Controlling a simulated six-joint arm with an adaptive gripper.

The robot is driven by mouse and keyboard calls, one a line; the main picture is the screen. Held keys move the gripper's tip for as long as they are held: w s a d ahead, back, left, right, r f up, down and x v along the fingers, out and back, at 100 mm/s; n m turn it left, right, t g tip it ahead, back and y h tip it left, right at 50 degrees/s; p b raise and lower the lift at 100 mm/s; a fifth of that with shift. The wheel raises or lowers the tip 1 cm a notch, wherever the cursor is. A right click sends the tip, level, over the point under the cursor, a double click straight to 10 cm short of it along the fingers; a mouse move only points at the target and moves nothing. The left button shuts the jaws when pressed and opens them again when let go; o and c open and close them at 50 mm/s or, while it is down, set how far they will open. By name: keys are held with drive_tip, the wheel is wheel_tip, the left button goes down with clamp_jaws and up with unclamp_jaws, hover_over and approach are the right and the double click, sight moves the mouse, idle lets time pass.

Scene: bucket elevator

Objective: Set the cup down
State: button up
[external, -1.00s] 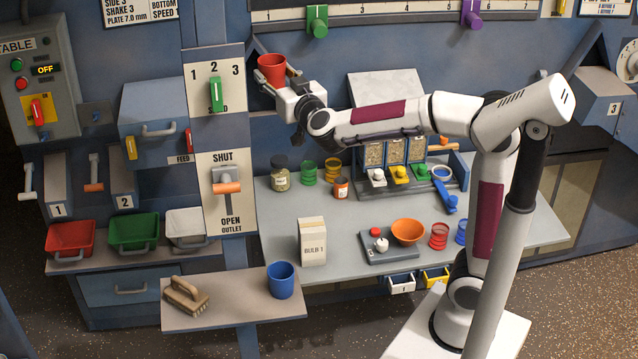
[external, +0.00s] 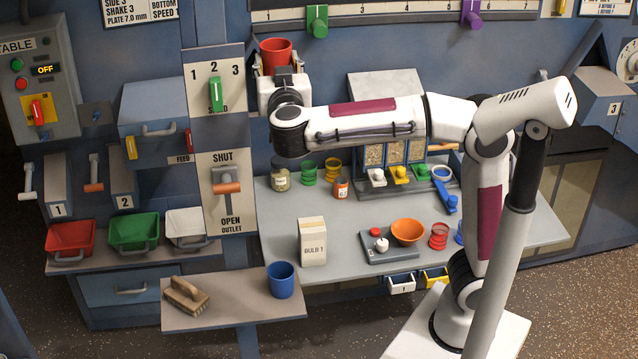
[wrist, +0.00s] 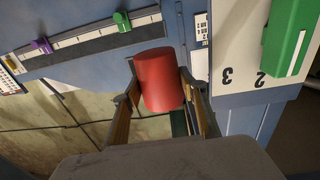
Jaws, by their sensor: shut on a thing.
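A red cup (external: 275,54) is held upright in my gripper (external: 284,74), high beside the panel marked 1 2 3. In the wrist view the red cup (wrist: 159,80) sits between the two fingers of my gripper (wrist: 160,92), which are shut on it. The cup is in the air, well above the grey worktop (external: 280,225). A blue cup (external: 281,280) stands on the low front shelf (external: 235,312).
The speed panel's green lever (external: 216,94) is just left of my gripper. A brush (external: 186,296) lies on the front shelf. A BULB 1 box (external: 312,242), an orange bowl (external: 408,232) and several jars stand on the worktop. Red, green and white bins sit at left.

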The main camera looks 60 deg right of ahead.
sight(276, 73)
drive_tip(key=shift+m+g+h, duration=0.3)
drive_tip(key=v, duration=0.4)
drive_tip(key=shift+w+a, duration=0.25)
drive_tip(key=shift+a, duration=0.15)
drive_tip(key=w+a+f+n+t+y, duration=0.1)
drive_tip(key=a+f+n+t+y, duration=0.25)
drive_tip(key=a+f, duration=0.7)
drive_tip(key=w+a+f+n+t+y, duration=0.25)
drive_tip(key=a+f+y, duration=0.4)
drive_tip(key=a, duration=0.75)
drive_tip(key=d+f+h, duration=0.1)
drive_tip(key=d+f, duration=0.2)
drive_tip(key=f, duration=0.6)
drive_tip(key=w+d+f+h, duration=0.1)
drive_tip(key=d+f, duration=0.2)
drive_tip(key=f, duration=0.5)
drive_tip(key=d+f+g+h, duration=0.1)
drive_tip(key=d+f, duration=0.3)
drive_tip(key=f, duration=0.5)
drive_tip(key=shift+w+f+m, duration=0.3)
